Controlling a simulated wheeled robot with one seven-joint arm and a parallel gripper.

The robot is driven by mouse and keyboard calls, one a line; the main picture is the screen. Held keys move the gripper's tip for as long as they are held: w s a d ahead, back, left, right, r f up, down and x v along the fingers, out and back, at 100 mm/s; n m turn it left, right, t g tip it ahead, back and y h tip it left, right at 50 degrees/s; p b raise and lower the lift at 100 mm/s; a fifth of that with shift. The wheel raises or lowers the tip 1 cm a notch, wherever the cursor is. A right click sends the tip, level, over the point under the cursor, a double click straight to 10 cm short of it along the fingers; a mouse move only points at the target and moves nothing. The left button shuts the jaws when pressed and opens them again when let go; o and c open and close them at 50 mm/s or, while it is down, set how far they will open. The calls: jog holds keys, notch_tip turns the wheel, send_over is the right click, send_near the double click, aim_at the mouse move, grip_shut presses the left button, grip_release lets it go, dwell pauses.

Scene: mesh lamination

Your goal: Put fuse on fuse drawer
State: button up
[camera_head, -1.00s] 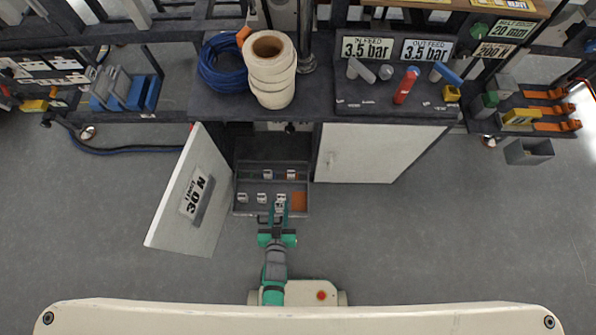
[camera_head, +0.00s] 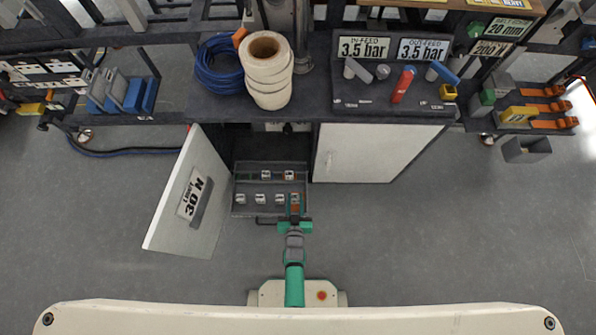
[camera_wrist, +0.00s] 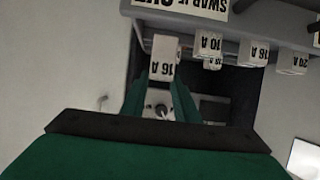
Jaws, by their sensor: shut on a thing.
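The fuse drawer (camera_head: 270,213) is a dark grey tray pulled out of the open cabinet in the head view, with white fuses in two rows. An orange patch shows at the right end of its front row. My gripper (camera_head: 295,204) is over that end. In the wrist view my gripper (camera_wrist: 160,88) is shut on a white fuse (camera_wrist: 163,58) marked 16 A. Other fuses marked 10 A (camera_wrist: 209,42), 16 A (camera_wrist: 255,52) and 20 A (camera_wrist: 293,61) stand to its right. Whether the held fuse touches the drawer is hidden.
The white cabinet door (camera_head: 183,205) hangs open on the left. A closed white door (camera_head: 355,155) is on the right. The bench above carries a white tape roll (camera_head: 268,75), blue cable (camera_head: 219,65) and a valve panel (camera_head: 392,105). The floor in front is clear.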

aim_at(298, 203)
jog(key=shift+w+d+f, duration=0.4)
jog(key=shift+w+f, duration=0.05)
jog(key=shift+f, duration=0.2)
jog(key=shift+d+f, duration=0.1)
jog(key=shift+f, duration=1.6)
jog(key=shift+w, duration=0.1)
jog(key=o, duration=1.1)
jog(key=shift+f, duration=0.1)
